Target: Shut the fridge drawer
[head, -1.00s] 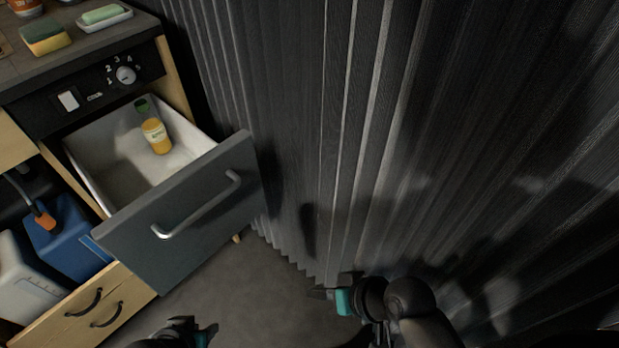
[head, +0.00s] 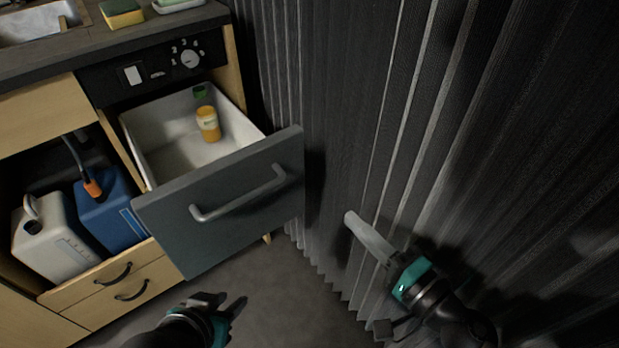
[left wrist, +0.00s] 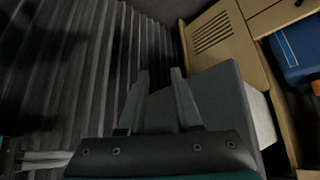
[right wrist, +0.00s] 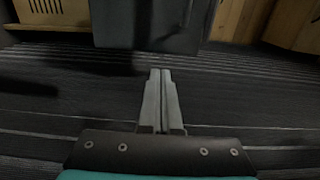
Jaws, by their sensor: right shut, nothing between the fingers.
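The fridge drawer (head: 240,225) is pulled out from the wooden unit, with a dark grey front and a metal bar handle (head: 240,194). Its white inside holds a yellow-orange bottle (head: 208,124) and a green item (head: 199,91) at the back. The drawer front also shows in the left wrist view (left wrist: 220,95). My left gripper (head: 240,304) is low in front of the drawer, its fingers apart and empty. My right gripper (head: 352,219) is shut and empty, to the right of the drawer front and apart from it. A grey front also shows ahead in the right wrist view (right wrist: 150,22).
A dark pleated curtain (head: 400,120) hangs close on the right. Blue (head: 110,213) and white (head: 52,238) canisters stand left of the drawer, above small wooden drawers (head: 125,281). A sponge (head: 121,12) lies on the counter. The floor in front of the drawer is clear.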

